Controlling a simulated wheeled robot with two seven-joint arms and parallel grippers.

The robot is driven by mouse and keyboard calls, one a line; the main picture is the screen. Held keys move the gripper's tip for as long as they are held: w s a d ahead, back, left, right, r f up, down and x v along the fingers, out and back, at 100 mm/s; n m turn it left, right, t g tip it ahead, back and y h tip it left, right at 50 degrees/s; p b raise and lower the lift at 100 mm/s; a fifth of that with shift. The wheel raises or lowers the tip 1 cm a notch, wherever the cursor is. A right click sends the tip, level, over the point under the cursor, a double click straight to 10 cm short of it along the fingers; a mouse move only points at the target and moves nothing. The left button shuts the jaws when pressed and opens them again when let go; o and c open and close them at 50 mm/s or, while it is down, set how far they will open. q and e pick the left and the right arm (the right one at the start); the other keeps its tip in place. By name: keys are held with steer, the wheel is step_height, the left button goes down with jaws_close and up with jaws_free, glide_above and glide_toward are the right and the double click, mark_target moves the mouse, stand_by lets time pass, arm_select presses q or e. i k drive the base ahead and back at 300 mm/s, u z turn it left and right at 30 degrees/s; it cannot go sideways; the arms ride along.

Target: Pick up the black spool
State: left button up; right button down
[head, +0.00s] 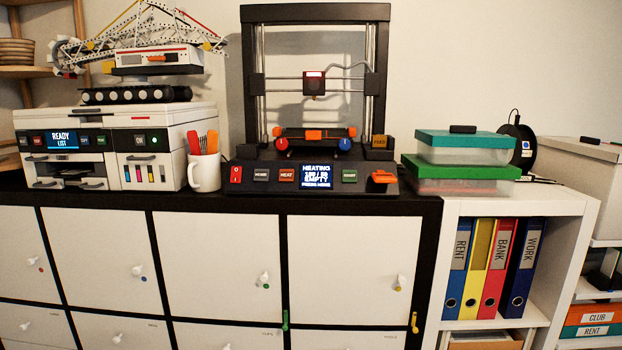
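A black spool (520,150) stands upright at the right end of the shelf top, behind the stacked boxes. It looks like a dark disc with a small white and blue label, and a thin black strand rises from its top. Its left part is hidden by the teal-lidded box (462,148) and perhaps the green-lidded box (461,174) below it. Neither of my grippers shows in the head view.
A 3D printer (313,176) stands in the middle of the black cabinet top. Left of it are a white mug (204,171) with red and orange tools and a white printer (122,146) carrying a crane model. A white box (581,168) stands right of the spool.

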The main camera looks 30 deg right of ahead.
mark_target(524, 157)
steer(key=z, duration=4.15)
steer(key=i, duration=1.8)
steer(key=u, duration=3.55)
